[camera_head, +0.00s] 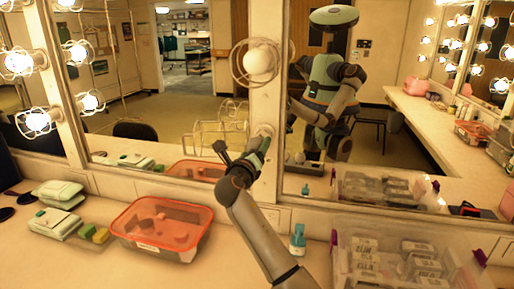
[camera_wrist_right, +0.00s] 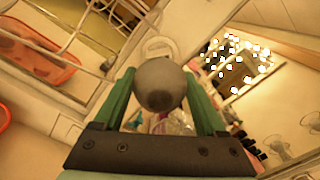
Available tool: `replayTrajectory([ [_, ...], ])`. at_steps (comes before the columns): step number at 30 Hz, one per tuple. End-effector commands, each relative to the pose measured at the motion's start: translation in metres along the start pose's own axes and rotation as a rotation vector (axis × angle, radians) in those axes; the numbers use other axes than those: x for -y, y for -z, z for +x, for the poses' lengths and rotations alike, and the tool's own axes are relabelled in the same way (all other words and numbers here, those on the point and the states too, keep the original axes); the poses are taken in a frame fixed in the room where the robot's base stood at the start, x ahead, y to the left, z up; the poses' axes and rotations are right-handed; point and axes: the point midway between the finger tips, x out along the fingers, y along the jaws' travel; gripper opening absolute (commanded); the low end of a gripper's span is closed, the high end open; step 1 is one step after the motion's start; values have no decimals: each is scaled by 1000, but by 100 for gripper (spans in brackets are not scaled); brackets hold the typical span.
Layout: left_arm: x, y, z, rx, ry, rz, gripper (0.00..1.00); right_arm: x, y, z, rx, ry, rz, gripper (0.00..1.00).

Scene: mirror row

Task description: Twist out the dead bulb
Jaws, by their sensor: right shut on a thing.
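My right gripper (camera_head: 262,142) is at the mirror's middle post, its fingers raised toward a pale round fitting (camera_head: 265,130). In the right wrist view, the green fingers of the right gripper (camera_wrist_right: 162,92) are shut on a grey bulb (camera_wrist_right: 160,78) with a dark patch on its near end. A pale round base (camera_wrist_right: 158,47) shows behind the bulb; I cannot tell whether the bulb is still seated in it. An open wire guard (camera_head: 220,135) sticks out just left of the gripper. My left gripper is not in view.
On the counter are an orange tub (camera_head: 160,247), green-and-white packs (camera_head: 57,194), a small teal bottle (camera_head: 298,240) and a clear box (camera_head: 400,245). Lit bulbs (camera_head: 18,62) line the left post.

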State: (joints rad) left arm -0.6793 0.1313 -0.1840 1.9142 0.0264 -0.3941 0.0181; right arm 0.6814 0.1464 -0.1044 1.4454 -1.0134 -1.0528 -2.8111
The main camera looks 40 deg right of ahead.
Motion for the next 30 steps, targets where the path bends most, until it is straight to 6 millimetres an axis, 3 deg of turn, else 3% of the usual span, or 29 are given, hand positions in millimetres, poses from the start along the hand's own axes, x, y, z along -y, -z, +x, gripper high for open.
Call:
replayTrajectory([
  [30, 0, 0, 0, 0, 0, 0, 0, 0, 0, -31, 1, 0, 1, 33],
])
